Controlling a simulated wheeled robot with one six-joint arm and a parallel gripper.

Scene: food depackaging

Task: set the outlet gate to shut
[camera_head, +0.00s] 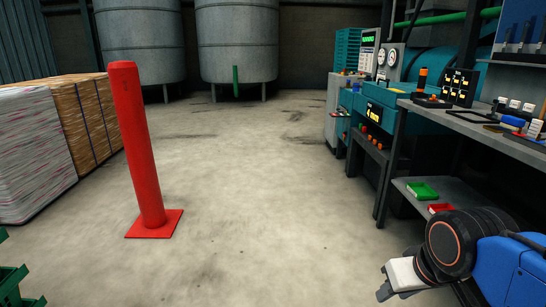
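A teal machine (372,130) with a lit yellow display and several orange and red knobs stands at the right, well beyond my gripper. I cannot make out which part is the outlet gate, or how it is set.
A red bollard (138,150) stands on the floor at left centre. Wrapped pallet stacks (35,150) are at the left. Two grey tanks (237,40) stand at the back. A workbench (475,126) with small tools and bins is at the right. The middle floor is clear.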

